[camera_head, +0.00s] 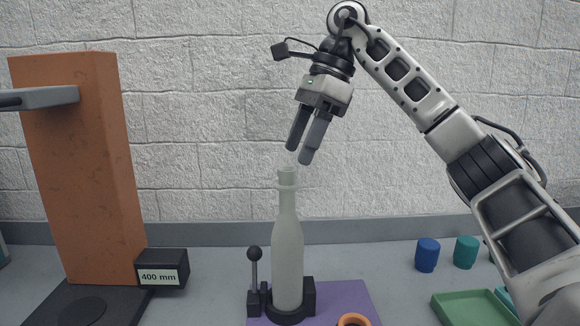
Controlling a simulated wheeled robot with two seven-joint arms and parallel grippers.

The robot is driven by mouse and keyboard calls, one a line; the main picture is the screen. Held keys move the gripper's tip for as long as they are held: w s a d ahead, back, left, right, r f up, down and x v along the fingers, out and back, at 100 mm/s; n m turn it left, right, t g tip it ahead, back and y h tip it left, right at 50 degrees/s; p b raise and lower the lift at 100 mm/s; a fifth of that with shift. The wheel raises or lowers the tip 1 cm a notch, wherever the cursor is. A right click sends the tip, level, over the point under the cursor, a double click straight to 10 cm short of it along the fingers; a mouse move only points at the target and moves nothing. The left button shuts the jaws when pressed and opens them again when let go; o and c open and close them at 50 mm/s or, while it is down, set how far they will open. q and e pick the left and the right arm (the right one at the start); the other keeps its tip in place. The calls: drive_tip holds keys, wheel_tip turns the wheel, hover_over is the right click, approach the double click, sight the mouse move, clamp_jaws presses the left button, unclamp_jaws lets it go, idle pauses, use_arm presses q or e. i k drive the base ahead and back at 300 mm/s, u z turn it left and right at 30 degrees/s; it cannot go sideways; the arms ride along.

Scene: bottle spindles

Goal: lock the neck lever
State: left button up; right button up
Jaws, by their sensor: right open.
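A pale grey-green bottle (288,245) stands upright in a black holder (309,295) on a purple mat (345,296). A lever (254,270) with a black ball knob (254,253) stands nearly upright at the holder's left side, apart from the bottle. I cannot tell from this view whether it is locked. My left gripper is not in view.
A tall orange block (85,170) stands at the left on a dark base, with a grey bar (50,97) before it. A black box marked 400 mm (162,268) sits beside it. Blue (428,254) and teal (466,251) cylinders and a green tray (470,306) are at the right.

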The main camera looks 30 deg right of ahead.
sight(255, 253)
drive_tip(key=k, duration=1.5)
